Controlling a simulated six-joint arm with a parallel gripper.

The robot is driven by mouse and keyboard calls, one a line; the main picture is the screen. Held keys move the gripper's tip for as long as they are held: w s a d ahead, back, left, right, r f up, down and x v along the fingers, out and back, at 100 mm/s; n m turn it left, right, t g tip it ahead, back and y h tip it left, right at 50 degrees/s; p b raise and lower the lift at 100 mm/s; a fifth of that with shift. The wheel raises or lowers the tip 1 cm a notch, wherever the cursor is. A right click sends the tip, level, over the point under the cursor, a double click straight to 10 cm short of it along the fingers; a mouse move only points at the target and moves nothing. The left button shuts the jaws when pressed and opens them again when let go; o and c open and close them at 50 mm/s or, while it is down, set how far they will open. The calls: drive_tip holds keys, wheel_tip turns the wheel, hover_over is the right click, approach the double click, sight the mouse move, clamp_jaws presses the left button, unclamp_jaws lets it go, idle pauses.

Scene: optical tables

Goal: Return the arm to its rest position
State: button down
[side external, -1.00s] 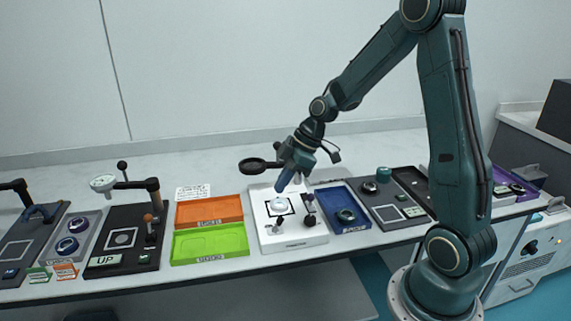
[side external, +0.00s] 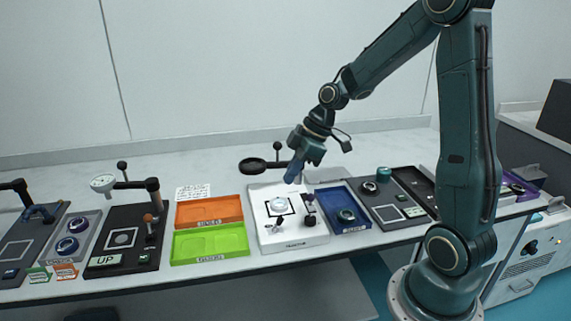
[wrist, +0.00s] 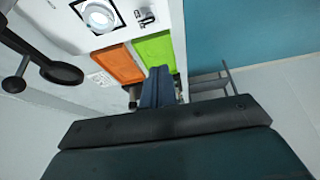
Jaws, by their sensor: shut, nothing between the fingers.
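My gripper (side external: 292,174) hangs above the white station (side external: 285,238), with its blue fingers pointing down and left. The fingers are shut with nothing between them, and they also show together in the wrist view (wrist: 158,88). A round clear piece (side external: 279,203) sits on the black square outline of the white station, below and apart from the fingertips. It also shows in the wrist view (wrist: 98,17) at the upper left.
A dark magnifier on an arm (side external: 253,165) stands left of my gripper. An orange tray (side external: 209,211), a green tray (side external: 210,243) and a blue tray (side external: 347,220) flank the station. Dark stations with knobs and posts fill the bench. Space above the bench is open.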

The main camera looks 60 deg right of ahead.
drive_tip(key=s+a+r+m+h, duration=0.1)
drive_tip(key=s+a+r+m, duration=0.2)
drive_tip(key=s, duration=0.3)
drive_tip(key=s+a+r+m+t+h, duration=0.1)
drive_tip(key=s+a+r+m, duration=0.1)
drive_tip(key=s, duration=0.4)
drive_tip(key=s+a+r+m+h, duration=0.1)
drive_tip(key=s+a+r+m, duration=0.2)
drive_tip(key=s+r, duration=0.3)
drive_tip(key=shift+s+a+r+m+t+h, duration=0.2)
drive_tip(key=shift+s+a+m+t+h, duration=0.1)
drive_tip(key=shift+s+a, duration=0.3)
